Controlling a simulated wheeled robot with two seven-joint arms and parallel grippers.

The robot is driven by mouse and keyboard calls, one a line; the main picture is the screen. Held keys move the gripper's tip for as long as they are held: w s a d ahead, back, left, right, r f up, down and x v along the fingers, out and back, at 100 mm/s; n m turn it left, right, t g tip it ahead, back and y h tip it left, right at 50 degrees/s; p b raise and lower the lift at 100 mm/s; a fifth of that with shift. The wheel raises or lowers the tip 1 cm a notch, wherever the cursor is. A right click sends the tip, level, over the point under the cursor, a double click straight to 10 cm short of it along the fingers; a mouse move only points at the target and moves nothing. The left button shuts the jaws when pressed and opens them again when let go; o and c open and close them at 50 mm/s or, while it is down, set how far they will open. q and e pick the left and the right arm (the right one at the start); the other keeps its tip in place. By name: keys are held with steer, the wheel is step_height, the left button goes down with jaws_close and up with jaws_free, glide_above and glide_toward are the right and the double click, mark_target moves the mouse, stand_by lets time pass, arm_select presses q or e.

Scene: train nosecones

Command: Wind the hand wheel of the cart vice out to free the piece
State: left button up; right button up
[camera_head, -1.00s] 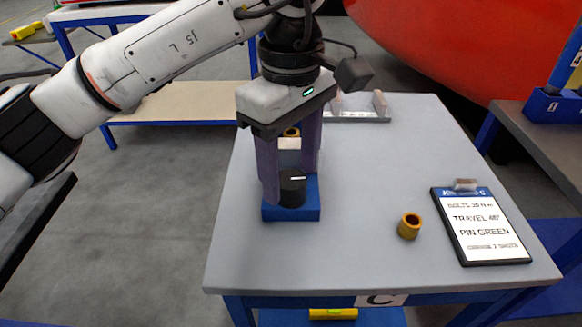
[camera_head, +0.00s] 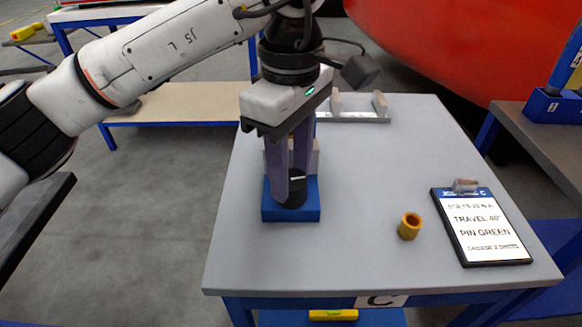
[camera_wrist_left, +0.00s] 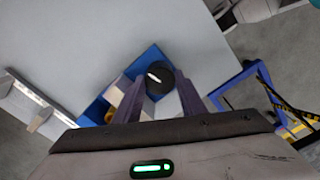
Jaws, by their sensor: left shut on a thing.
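The cart vice has a blue base (camera_head: 305,211) near the left side of the grey cart top. Its black hand wheel (camera_head: 290,194) carries a white mark, and the wheel also shows in the left wrist view (camera_wrist_left: 159,79). My left gripper (camera_head: 290,190) reaches down from above with its two purple fingers shut on the hand wheel. A pale block (camera_head: 314,157) of the vice shows behind the fingers. A bit of a yellow-brown piece (camera_wrist_left: 110,115) shows between the vice parts in the left wrist view; the fingers mostly hide it in the head view. My right gripper is not in view.
A brass bushing (camera_head: 409,226) stands on the cart top (camera_head: 370,265), and a clipboard (camera_head: 482,226) lies at right. A grey bracket (camera_head: 355,115) with two uprights sits at the back. The middle of the top is clear.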

arm_select(q)
steer(key=n, duration=0.4)
steer(key=shift+n, duration=0.3)
steer(key=n+b, duration=0.1)
steer(key=n, duration=0.1)
steer(key=shift+n, duration=0.3)
steer(key=n, duration=0.3)
steer(key=shift+n+b, duration=0.35)
steer(key=shift+n, duration=1.35)
